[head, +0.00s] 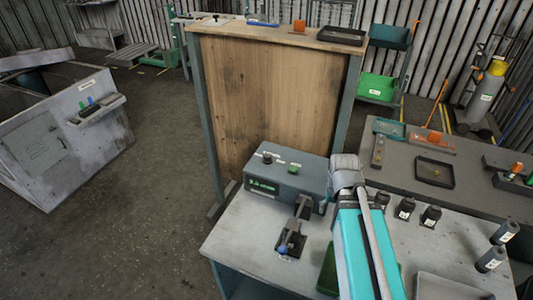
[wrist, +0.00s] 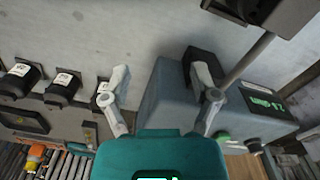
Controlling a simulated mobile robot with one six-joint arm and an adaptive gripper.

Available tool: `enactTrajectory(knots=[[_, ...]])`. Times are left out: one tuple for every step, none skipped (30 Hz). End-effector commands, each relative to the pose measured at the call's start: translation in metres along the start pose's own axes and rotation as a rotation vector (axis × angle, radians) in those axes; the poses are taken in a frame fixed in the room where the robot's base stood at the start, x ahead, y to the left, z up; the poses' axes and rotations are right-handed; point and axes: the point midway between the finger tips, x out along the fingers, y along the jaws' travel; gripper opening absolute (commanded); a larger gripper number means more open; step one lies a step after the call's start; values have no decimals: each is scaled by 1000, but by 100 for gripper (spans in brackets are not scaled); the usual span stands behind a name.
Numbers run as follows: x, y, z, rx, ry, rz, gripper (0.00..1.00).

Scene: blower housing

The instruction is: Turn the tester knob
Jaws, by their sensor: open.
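The tester (head: 312,184) is a blue-grey box on the light workbench, with a green lit display (head: 262,186) on its front. The black tester knob (head: 267,157) stands on its top, left of a green button (head: 293,169). In the wrist view the tester (wrist: 165,105) fills the middle and right, and what looks like the knob (wrist: 253,146) is small at the lower right. My gripper (wrist: 160,90) is open, its fingers apart over the tester's end, off the knob. Its right finger overlaps a black block.
A black clamp-like fixture (head: 290,240) stands in front of the tester. Several black bottles (head: 431,216) stand right of my arm and show at left in the wrist view (wrist: 63,86). A wooden panel (head: 270,95) rises behind the bench. The bench's front left is clear.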

Motion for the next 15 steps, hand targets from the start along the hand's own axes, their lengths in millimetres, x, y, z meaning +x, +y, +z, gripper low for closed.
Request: enactTrajectory(knots=[[-7, -4, -11, -19, 0, 0, 78], [-10, -6, -17, -33, 0, 0, 78], [-15, -11, -26, -55, 0, 0, 78], [-19, -10, -33, -79, 0, 0, 78], [-23, -13, -42, -101, 0, 0, 78], [-30, -19, -54, -134, 0, 0, 78], [-35, -25, -64, -159, 0, 0, 78], [-40, -31, -74, -188, 0, 0, 78], [-48, -40, -88, -228, 0, 0, 78], [-53, -48, -100, -258, 1, 0, 78], [-59, -56, -111, -291, 1, -1, 78], [-67, -68, -126, -337, 1, -1, 78], [-73, -76, -138, -370, 1, -1, 78], [-79, -86, -149, -405, 1, -1, 78], [-87, -99, -163, -450, 1, -1, 78]])
